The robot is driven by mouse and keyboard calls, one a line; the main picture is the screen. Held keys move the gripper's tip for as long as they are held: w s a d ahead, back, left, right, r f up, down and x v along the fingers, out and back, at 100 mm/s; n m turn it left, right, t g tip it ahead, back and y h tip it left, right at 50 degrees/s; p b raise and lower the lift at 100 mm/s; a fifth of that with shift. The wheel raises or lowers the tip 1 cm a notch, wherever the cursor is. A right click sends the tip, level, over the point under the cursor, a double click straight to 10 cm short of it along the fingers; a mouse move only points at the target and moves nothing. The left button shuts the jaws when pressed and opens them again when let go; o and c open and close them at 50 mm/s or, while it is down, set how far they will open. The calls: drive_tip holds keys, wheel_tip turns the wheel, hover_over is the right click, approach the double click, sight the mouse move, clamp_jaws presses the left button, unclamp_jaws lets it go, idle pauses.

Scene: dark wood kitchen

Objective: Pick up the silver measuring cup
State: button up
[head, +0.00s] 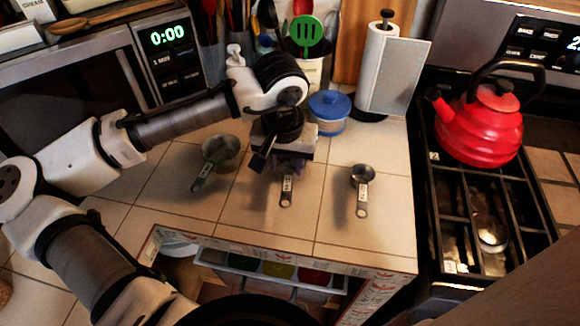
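Three silver measuring cups with handles lie on the tiled counter. The left one (216,150) is the largest, with its handle toward the lower left. The middle one (287,188) has its bowl mostly hidden by my gripper, and its handle points toward the front edge. The right one (363,178) is smaller and fully in view. My gripper (275,164) points down over the middle cup's bowl. One dark finger shows at its left; the other finger is not clear. I cannot tell whether it touches the cup or how far the fingers are apart.
A blue-lidded jar (329,112) stands just behind and right of my gripper, with a paper towel roll (382,70) beyond it. A red kettle (480,125) sits on the stove at the right. A microwave (100,75) is at the left. The counter's front strip is clear.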

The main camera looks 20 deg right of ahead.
sight(287, 174)
drive_tip(key=shift+w+d+f+p, duration=0.1)
drive_tip(key=shift+f+p, duration=0.1)
drive_tip(key=shift+f, duration=0.9)
drive_tip(key=shift+w+d+f+p, duration=0.1)
drive_tip(key=shift+f+p, duration=0.1)
drive_tip(key=shift+f, duration=0.85)
clamp_jaws()
